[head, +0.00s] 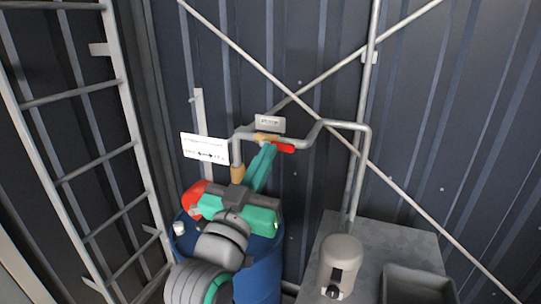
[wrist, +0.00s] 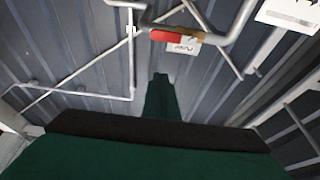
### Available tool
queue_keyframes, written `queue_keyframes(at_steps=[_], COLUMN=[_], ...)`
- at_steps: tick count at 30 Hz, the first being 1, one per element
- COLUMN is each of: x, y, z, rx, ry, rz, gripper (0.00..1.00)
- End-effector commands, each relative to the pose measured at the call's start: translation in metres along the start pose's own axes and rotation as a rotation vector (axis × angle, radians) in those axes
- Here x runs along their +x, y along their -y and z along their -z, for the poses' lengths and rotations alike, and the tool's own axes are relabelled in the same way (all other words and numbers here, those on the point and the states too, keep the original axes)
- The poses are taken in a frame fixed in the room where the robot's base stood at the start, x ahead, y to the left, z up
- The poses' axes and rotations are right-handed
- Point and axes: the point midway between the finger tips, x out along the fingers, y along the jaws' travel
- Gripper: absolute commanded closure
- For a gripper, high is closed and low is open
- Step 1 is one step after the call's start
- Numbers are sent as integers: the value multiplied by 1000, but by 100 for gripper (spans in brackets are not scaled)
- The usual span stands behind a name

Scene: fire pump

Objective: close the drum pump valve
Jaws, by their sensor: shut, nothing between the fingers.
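The drum pump valve is a small brass body (head: 266,137) on the grey pipe, with a red handle (head: 284,147) pointing right, roughly along the pipe. In the wrist view the red handle (wrist: 168,36) and the brass body (wrist: 191,39) are near the top, beyond the fingers. My gripper (head: 268,147) has its teal fingers together and empty. Its tips appear just below the valve and left of the handle in the head view; whether they touch cannot be told. In the wrist view the gripper (wrist: 160,78) points up toward the handle, with a gap in the picture.
A blue drum (head: 262,270) stands below, partly hidden by my arm. A red part (head: 193,197) shows beside my arm. White signs (head: 205,149) hang near the pipe. A ladder (head: 132,143) is at left. A grey table (head: 395,243) with a dispenser (head: 340,264) is at right.

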Motion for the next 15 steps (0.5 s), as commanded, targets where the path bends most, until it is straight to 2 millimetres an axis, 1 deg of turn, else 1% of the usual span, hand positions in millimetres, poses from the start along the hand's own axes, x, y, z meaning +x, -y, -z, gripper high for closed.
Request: queue_keyframes(at_steps=[6, 15], x=[39, 85], y=[-2, -2], z=[1, 1], rx=[-2, -2], ry=[0, -1], rz=[-5, -3], gripper=[100, 100])
